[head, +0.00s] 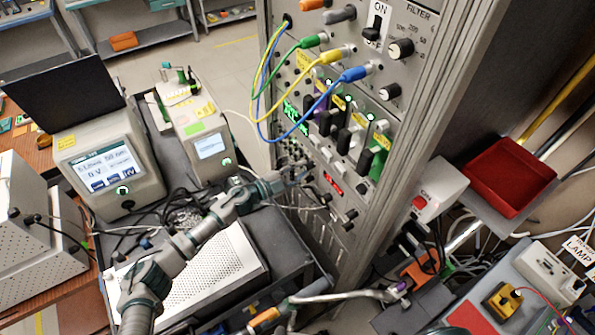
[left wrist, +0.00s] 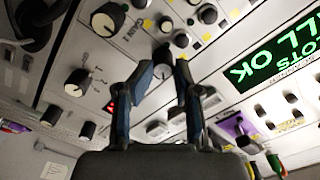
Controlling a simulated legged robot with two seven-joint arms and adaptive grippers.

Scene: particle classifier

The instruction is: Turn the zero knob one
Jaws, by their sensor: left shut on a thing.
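My left gripper (head: 296,178) reaches in from the lower left to the lower part of the rack's front panel in the head view. In the left wrist view its two fingers (left wrist: 164,72) point at the panel and close around a black knob (left wrist: 163,56). That knob appears to be the zero knob, but I cannot read a label on it. The arm hides it in the head view. My right gripper is not in view.
Several other black knobs stand close by, including one with a white dial (left wrist: 108,20) and a lower one (left wrist: 77,82). A green display (left wrist: 275,60) is to the right. Blue, yellow and green cables (head: 300,130) hang above my left gripper in the head view.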

